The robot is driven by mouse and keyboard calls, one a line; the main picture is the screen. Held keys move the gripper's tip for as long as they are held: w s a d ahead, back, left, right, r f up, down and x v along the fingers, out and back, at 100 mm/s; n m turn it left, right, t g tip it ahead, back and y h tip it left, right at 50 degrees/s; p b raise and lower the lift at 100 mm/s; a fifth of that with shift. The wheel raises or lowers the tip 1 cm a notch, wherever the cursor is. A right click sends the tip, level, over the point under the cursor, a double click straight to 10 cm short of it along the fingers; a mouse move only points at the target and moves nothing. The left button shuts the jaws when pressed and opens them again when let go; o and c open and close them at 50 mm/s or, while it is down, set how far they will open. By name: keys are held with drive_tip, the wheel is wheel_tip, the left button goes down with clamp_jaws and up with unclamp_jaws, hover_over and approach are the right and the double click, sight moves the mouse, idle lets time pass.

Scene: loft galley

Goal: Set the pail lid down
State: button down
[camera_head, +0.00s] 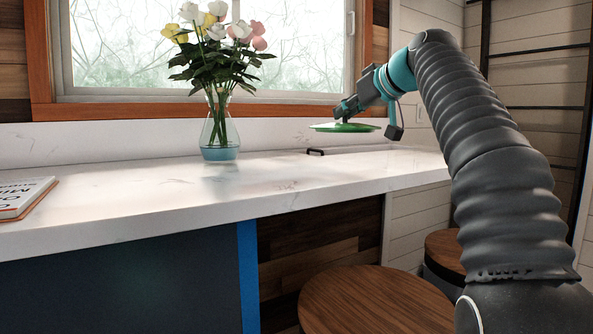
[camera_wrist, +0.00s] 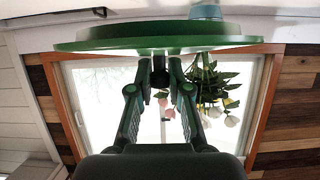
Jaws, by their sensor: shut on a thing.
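The pail lid (camera_head: 345,128) is a flat green disc. My gripper (camera_head: 346,113) is shut on it from above. The lid is roughly level and appears held above the white counter (camera_head: 290,185), near its right end, with a gap beneath. In the wrist view the lid (camera_wrist: 160,40) spans the top of the picture, with my gripper's fingers (camera_wrist: 160,75) closed together at its middle. The exact grasp point is partly hidden.
A glass vase (camera_head: 219,135) of flowers stands on the counter left of the lid. A small black handle-shaped thing (camera_head: 315,152) lies below the lid. A book (camera_head: 24,197) lies at far left. Round wooden stools (camera_head: 375,302) stand in front. The counter's middle is clear.

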drive_tip(key=a+f, duration=0.2)
drive_tip(key=a, duration=0.1)
drive_tip(key=a+f+b, duration=0.1)
drive_tip(key=a+f, duration=0.1)
drive_tip(key=a, duration=0.2)
drive_tip(key=a+f, duration=0.2)
drive_tip(key=a, duration=0.2)
drive_tip(key=shift+s+a+f+b, duration=0.15)
drive_tip(key=shift+s+f+b, duration=0.2)
drive_tip(key=shift+s, duration=0.05)
drive_tip(key=shift+f+b, duration=0.6)
drive_tip(key=shift+f, duration=1.3)
drive_tip(key=shift+f, duration=0.1)
drive_tip(key=shift+f, duration=0.15)
drive_tip(key=c, duration=1.1)
unclamp_jaws()
drive_tip(key=shift+r, duration=0.35)
drive_tip(key=b+v, duration=0.1)
drive_tip(key=v, duration=1.1)
drive_tip(key=shift+f, duration=0.2)
